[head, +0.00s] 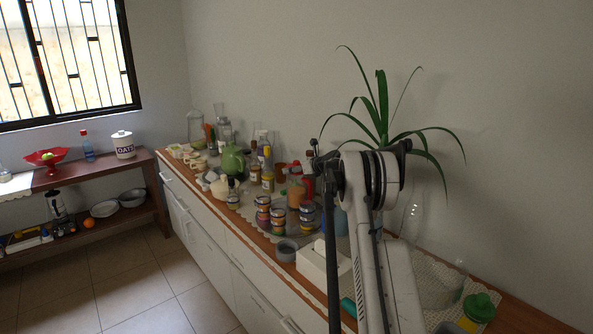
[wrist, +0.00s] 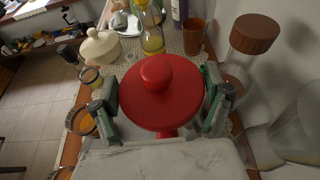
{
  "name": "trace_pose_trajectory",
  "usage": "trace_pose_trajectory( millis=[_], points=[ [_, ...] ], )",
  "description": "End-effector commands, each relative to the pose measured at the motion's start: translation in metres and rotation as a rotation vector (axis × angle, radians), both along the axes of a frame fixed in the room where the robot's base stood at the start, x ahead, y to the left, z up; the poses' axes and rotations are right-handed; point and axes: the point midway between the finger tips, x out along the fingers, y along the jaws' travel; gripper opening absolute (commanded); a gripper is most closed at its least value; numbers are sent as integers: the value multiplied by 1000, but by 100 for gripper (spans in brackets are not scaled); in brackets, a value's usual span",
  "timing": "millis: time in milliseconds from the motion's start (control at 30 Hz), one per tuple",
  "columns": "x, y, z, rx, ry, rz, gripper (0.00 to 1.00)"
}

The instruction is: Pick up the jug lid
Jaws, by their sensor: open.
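A round red lid (wrist: 165,105) with a ball knob (wrist: 156,72) fills the middle of the wrist view. A small red part shows under its near edge; most of what it sits on is hidden. My gripper (wrist: 161,86) is open, with one green-and-grey finger on each side of the lid. I cannot tell whether the fingers touch the rim. In the head view my arm stands in the right foreground, and my gripper is not clearly visible.
In the wrist view, a glass jar with a brown lid (wrist: 254,33) stands close at the right. A cream lidded pot (wrist: 99,46), a yellow bottle (wrist: 152,30) and a brown cup (wrist: 194,36) stand beyond. Glass jars crowd the left. A potted plant (head: 381,110) rises behind my arm.

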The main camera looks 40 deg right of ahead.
Motion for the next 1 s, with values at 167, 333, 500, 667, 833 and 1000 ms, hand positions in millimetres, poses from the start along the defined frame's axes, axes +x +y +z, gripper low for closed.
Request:
trace_pose_trajectory(
  millis=[167,333,500,667,833,1000],
  points=[
    [0,0,0,0,0,0,77],
    [0,0,0,0,0,0,55],
    [0,0,0,0,0,0,47],
    [0,0,1,0,0,0,47],
    [0,0,11,0,0,0,47],
    [0,0,33,0,0,0,47]
  ],
)
